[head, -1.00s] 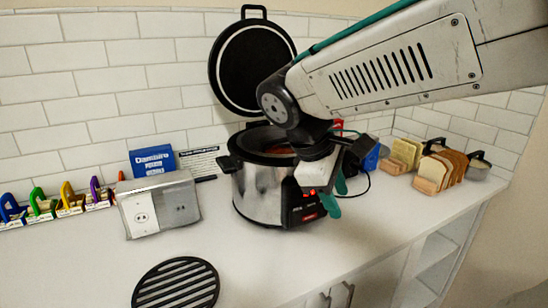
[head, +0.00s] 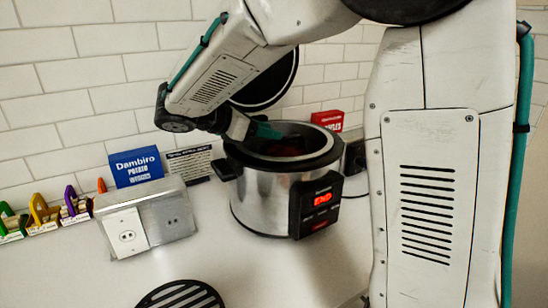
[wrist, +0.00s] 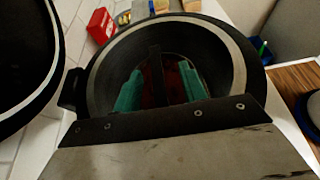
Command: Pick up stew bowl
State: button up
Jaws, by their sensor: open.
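A silver and black cooker (head: 262,200) stands on the counter with its lid raised behind it and a red-lit display on its front. Dark red contents (head: 285,148) show inside it, and they also show in the wrist view (wrist: 174,85). I cannot make out a separate stew bowl. My gripper (head: 266,130) is at the cooker's left back rim in the head view. In the wrist view my gripper (wrist: 160,82) is open, its teal fingers apart over the cooker's opening. A dark upright strip stands between the fingers; I cannot tell what it is.
The raised lid (wrist: 22,60) is close on the left in the wrist view. A grey outlet box (head: 150,220), a blue potato box (head: 137,167) and a red box (head: 328,120) stand nearby. A black round grate (head: 180,296) lies in front.

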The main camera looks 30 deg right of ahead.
aim_at(293, 137)
jog(key=shift+w+d+f, duration=0.2)
jog(key=shift+w+d, duration=0.05)
jog(key=shift+d, duration=0.35)
jog(key=shift+w+d+f, duration=0.2)
jog(key=shift+w+d, duration=0.05)
jog(key=shift+d, duration=0.35)
jog(key=shift+d+f, duration=0.35)
jog(key=shift+x, duration=2.1)
grip_shut()
